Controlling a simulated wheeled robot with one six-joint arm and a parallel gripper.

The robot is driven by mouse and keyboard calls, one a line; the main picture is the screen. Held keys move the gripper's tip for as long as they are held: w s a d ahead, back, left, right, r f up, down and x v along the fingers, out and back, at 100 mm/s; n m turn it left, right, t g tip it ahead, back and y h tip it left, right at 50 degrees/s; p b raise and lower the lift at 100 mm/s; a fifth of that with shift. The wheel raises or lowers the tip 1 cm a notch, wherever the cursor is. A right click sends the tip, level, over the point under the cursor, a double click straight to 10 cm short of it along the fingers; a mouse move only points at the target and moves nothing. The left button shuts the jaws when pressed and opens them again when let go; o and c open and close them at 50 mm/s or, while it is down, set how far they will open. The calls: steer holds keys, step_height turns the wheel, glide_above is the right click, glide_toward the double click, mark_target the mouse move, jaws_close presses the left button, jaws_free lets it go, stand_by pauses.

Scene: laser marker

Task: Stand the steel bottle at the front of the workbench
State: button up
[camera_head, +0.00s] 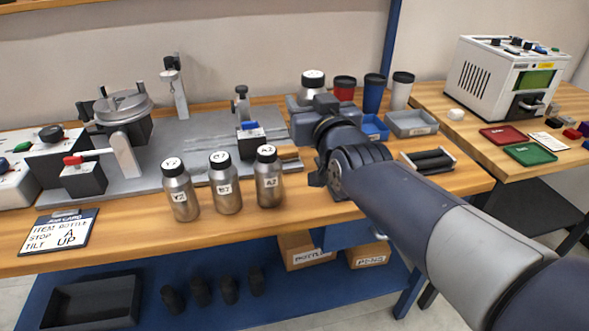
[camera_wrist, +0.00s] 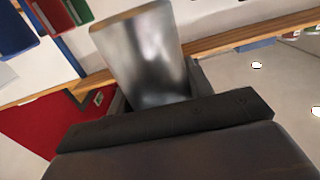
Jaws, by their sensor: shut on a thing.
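Three steel bottles with dark caps and white labels stand upright in a row at the front of the workbench (camera_head: 300,205): a left bottle (camera_head: 181,195), a middle bottle (camera_head: 226,190) and a right bottle (camera_head: 269,182). My gripper (camera_head: 314,108) is over the bench, behind and right of the right bottle, partly hidden by my arm. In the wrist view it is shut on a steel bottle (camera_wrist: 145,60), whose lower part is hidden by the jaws. A similar capped bottle (camera_head: 312,84) shows just behind my gripper in the head view; it appears to be the held one.
A job card (camera_head: 58,231) lies at the front left. Behind the bottles is a grey plate (camera_head: 195,125) with fixtures. Red (camera_head: 344,88), blue (camera_head: 374,88) and grey (camera_head: 401,90) cups stand behind trays (camera_head: 412,122). A black roller stand (camera_head: 428,161) is right of my gripper.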

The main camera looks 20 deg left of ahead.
step_height(320, 180, down, 14)
steer(key=b, duration=0.3)
steer(key=shift+r, duration=0.2)
steer(key=shift+f, duration=0.1)
steer(key=o, duration=1)
steer(key=shift+o, duration=0.2)
steer(key=shift+r, duration=0.2)
steer(key=v, duration=1.2)
steer(key=shift+p, duration=0.45)
